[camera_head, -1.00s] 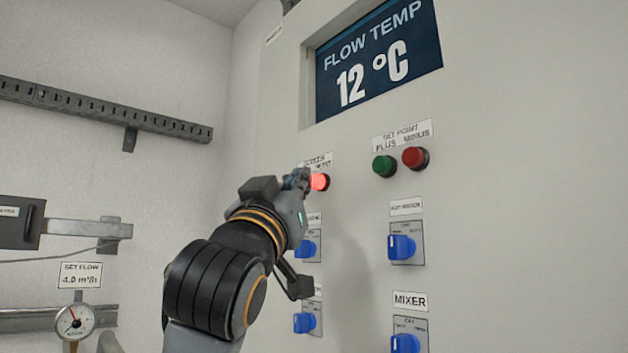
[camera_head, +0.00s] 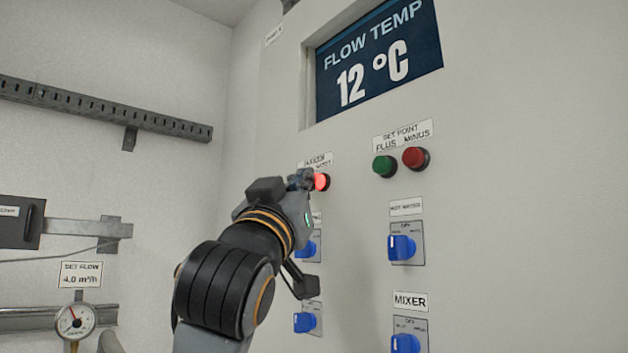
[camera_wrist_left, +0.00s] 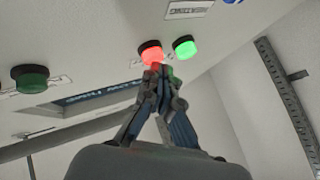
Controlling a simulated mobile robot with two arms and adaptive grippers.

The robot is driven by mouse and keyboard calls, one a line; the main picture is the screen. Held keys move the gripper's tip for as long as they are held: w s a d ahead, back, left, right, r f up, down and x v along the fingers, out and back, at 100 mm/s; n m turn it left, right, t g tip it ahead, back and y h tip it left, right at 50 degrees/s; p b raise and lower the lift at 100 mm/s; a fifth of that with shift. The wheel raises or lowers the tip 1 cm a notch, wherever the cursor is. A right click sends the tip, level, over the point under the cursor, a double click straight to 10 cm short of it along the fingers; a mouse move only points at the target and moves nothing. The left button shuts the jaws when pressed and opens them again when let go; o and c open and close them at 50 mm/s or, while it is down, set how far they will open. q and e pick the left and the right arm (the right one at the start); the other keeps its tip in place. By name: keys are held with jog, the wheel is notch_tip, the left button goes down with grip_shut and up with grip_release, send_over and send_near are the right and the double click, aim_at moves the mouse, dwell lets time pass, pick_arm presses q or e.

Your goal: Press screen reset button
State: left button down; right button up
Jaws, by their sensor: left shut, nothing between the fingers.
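A red lit button (camera_head: 321,181) sits on the pale panel below a small label (camera_head: 318,160) whose text is partly blurred and covered; I cannot read it surely as the reset label. My left gripper (camera_head: 302,180) is shut and empty, its tips right at the left side of this button. In the left wrist view the shut fingertips (camera_wrist_left: 160,71) overlap the lower edge of the red lit button (camera_wrist_left: 151,52); I cannot tell whether they touch. A green lit button (camera_wrist_left: 185,46) is beside it, hidden behind the gripper in the head view. My right gripper is out of view.
The display (camera_head: 378,58) above reads FLOW TEMP 12 °C. Green (camera_head: 384,166) and red (camera_head: 415,158) set point buttons are to the right. Blue knobs (camera_head: 402,247) are below, some partly behind my arm. A gauge (camera_head: 75,321) is at lower left.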

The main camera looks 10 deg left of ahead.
pick_arm(q)
jog(key=shift+w+d, duration=0.15)
dwell(0.5)
jog(key=shift+s+a, duration=0.55)
jog(key=shift+s, duration=0.1)
jog(key=s+a+b, duration=0.1)
jog(key=s, duration=0.1)
jog(key=s+a, duration=0.2)
jog(key=shift+b, duration=0.35)
jog(key=shift+w, duration=0.1)
dwell(0.7)
